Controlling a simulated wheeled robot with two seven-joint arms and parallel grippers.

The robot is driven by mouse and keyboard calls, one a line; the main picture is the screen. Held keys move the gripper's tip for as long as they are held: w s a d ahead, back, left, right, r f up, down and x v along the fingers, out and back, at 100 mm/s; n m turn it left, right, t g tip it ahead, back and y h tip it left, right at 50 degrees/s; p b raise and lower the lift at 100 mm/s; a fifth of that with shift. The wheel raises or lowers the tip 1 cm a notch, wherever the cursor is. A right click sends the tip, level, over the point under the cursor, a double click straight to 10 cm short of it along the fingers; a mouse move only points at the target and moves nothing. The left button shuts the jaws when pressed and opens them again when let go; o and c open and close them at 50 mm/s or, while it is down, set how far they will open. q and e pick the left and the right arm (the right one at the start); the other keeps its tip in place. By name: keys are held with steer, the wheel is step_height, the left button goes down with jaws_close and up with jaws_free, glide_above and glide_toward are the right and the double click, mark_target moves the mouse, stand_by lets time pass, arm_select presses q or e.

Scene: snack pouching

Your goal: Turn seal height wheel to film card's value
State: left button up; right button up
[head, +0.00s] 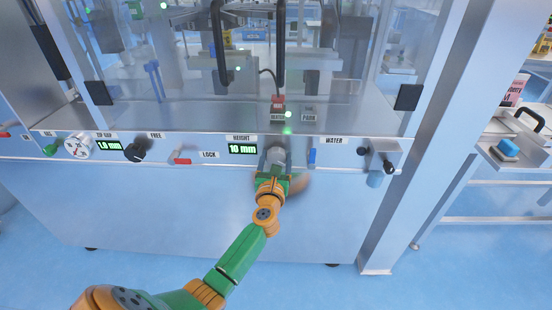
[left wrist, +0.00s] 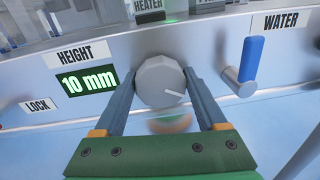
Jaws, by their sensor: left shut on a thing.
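The grey faceted seal height wheel (left wrist: 160,82) sits on the machine's front panel, with a white pointer line toward its lower right. It also shows in the head view (head: 275,156), partly behind my gripper. My left gripper (left wrist: 160,90) has its two fingers on either side of the wheel and is shut on it. In the head view my left gripper (head: 273,172) reaches up to the panel. The height display (left wrist: 87,80) beside the wheel reads 10 mm in green. I cannot make out a film card. My right gripper is not in view.
A blue-handled water lever (left wrist: 248,65) stands just right of the wheel. A side table (head: 530,160) with a blue-topped block is at right.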

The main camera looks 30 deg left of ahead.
arm_select(q)
steer(key=shift+r+m+p, duration=0.1)
steer(key=shift+m+p, duration=0.7)
steer(key=shift+m, duration=0.3)
steer(key=m+p, duration=0.1)
steer(key=m, duration=0.1)
steer(key=shift+m, duration=0.3)
steer(key=m+p, duration=0.3)
steer(key=m, duration=0.3)
steer(key=shift+d+g, duration=0.1)
steer(key=shift+g, duration=0.3)
steer(key=m+p, duration=0.1)
steer(key=m, duration=0.5)
steer(key=shift+y+p, duration=0.3)
steer(key=shift+p, duration=0.05)
steer(key=m, duration=0.6)
steer(key=shift+f+p, duration=0.25)
steer(key=shift+p, duration=0.15)
steer(key=o, duration=1.3)
steer(key=shift+w, duration=0.1)
